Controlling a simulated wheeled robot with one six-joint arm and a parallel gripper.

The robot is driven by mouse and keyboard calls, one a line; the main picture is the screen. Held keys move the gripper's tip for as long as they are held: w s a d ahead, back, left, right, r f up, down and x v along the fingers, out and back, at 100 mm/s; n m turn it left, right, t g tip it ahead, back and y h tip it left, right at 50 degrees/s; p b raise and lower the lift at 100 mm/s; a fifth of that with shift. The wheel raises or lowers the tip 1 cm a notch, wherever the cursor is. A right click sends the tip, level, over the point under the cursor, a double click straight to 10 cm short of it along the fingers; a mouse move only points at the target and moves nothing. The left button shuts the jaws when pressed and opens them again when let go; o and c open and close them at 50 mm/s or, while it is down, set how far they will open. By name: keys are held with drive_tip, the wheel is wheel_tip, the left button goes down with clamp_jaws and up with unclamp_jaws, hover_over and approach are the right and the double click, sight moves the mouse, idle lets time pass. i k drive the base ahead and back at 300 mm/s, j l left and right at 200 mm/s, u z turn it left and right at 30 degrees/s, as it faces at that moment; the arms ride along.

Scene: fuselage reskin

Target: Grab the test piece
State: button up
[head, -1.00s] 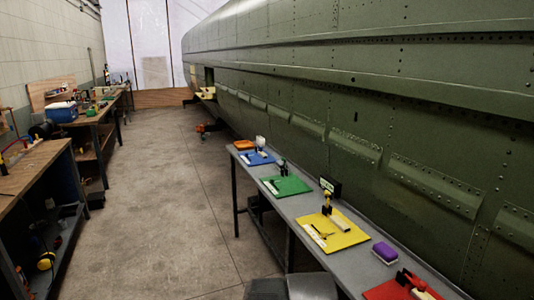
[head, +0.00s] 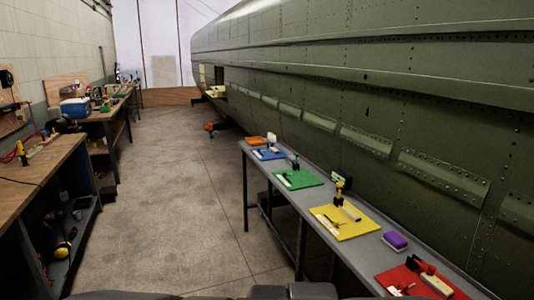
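I cannot tell which thing is the test piece. A long grey bench (head: 372,258) on the right holds coloured mats with small items on them. The red mat (head: 388,277), nearest me, bears a pale block and red and dark items, cut off at the bottom edge. The yellow mat (head: 357,231) bears a pale block, a yellow-and-black tool standing upright and a pale strip. The green mat (head: 305,181) and blue mat (head: 269,157) lie farther back with small items. My gripper is not in view; only dark parts of my own body show at the bottom.
A purple block (head: 395,241) sits between the yellow and red mats. The green fuselage (head: 420,110) runs behind the bench. A wooden workbench (head: 35,165) stands at the left, with a second bench behind it. The concrete floor (head: 180,220) between is clear.

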sight(349, 212)
drive_tip(key=l, duration=0.1)
drive_tip(key=j+u, duration=0.2)
drive_tip(key=j, duration=0.15)
drive_tip(key=i+l+z, duration=0.1)
drive_tip(key=i+z, duration=0.2)
drive_tip(key=i, duration=0.35)
drive_tip(key=i+z, duration=0.25)
drive_tip(key=i, duration=0.4)
drive_tip(key=i+j+z, duration=0.3)
drive_tip(key=i, duration=0.35)
